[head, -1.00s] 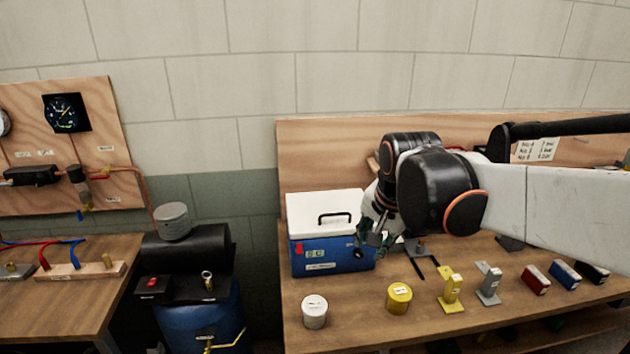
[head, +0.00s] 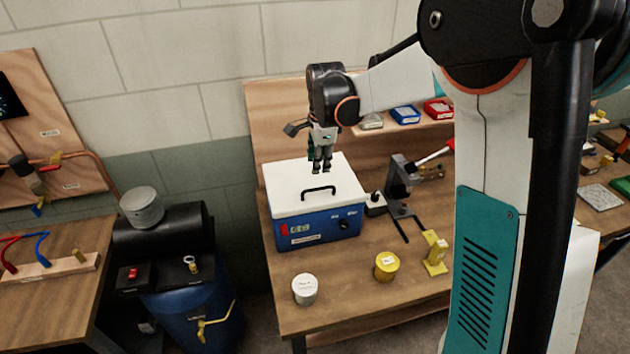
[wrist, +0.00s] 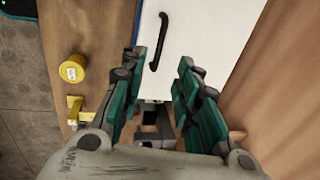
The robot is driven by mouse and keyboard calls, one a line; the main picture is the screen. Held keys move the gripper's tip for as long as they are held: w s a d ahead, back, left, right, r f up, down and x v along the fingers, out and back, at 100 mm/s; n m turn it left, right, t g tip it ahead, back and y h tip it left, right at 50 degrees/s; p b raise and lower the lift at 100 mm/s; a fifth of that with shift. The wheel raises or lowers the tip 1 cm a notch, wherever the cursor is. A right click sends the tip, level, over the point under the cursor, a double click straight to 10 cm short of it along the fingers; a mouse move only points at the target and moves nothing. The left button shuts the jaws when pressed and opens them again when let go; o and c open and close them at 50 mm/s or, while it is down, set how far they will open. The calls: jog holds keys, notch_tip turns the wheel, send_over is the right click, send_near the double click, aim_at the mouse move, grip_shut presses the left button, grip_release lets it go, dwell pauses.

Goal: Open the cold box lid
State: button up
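The cold box (head: 318,228) is blue with a white lid (head: 290,187) and stands on the wooden bench. The lid is down, with a black handle (head: 319,191) on its top toward the front. My gripper (head: 320,170) points down above the lid, behind the handle and apart from it. In the wrist view, my gripper (wrist: 160,82) has its two green-padded fingers spread with nothing between them. The white lid (wrist: 205,40) shows beyond the fingertips, with the black handle (wrist: 157,45) slightly left of centre.
A white tin (head: 305,290) and a yellow tin (head: 387,266) stand in front on the bench. A yellow bracket (head: 435,252) and a dark press-like stand (head: 400,187) are to the right. The wooden back panel (head: 262,120) rises behind the box.

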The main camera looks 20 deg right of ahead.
aim_at(317, 190)
jog(key=f, duration=0.3)
jog(key=w+f, duration=0.1)
jog(key=f, duration=0.3)
jog(key=w+f, duration=0.1)
jog(key=f, duration=0.3)
jog(key=shift+w, duration=0.15)
grip_shut()
